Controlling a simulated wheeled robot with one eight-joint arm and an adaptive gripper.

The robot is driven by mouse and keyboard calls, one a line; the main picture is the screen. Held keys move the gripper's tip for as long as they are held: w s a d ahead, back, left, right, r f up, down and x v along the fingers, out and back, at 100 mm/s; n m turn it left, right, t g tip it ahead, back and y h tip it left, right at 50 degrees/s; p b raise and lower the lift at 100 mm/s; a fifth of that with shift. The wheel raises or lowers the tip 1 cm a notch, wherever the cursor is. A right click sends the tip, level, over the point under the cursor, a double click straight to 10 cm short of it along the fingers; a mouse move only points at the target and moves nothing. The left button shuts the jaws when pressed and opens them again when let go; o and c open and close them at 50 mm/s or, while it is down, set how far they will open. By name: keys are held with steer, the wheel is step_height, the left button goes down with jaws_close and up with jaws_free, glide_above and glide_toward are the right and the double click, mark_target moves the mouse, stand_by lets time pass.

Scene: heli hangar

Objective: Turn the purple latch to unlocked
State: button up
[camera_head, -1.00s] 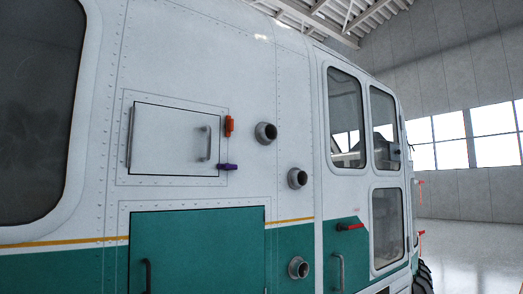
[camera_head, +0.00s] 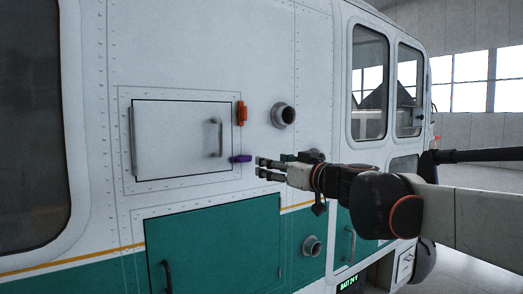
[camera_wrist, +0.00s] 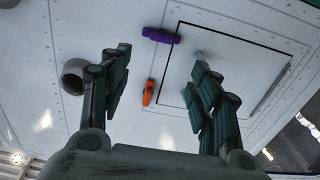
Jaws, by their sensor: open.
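The purple latch (camera_head: 241,159) sits at the lower right edge of the small white hatch (camera_head: 180,140) on the helicopter's side. It lies sideways, its left end reaching the hatch's edge. The orange latch (camera_head: 242,113) stands upright higher on the same edge. My gripper (camera_head: 259,168) is open and empty, just right of the purple latch and slightly below it, apparently not touching. In the wrist view the purple latch (camera_wrist: 160,35) shows beyond and between my open fingers (camera_wrist: 160,70), near the top. The orange latch (camera_wrist: 148,92) is also between them.
The hatch has a grey handle (camera_head: 220,138) near its right edge. A round grey port (camera_head: 284,115) sticks out to the right of the orange latch, and another port (camera_head: 311,246) lies lower. A green door (camera_head: 215,245) is below.

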mark_target(246, 159)
steer(key=p+x, duration=0.3)
steer(key=x, duration=1)
steer(key=shift+w+a, duration=0.25)
steer(key=shift+a, duration=0.05)
steer(key=c, duration=1.1)
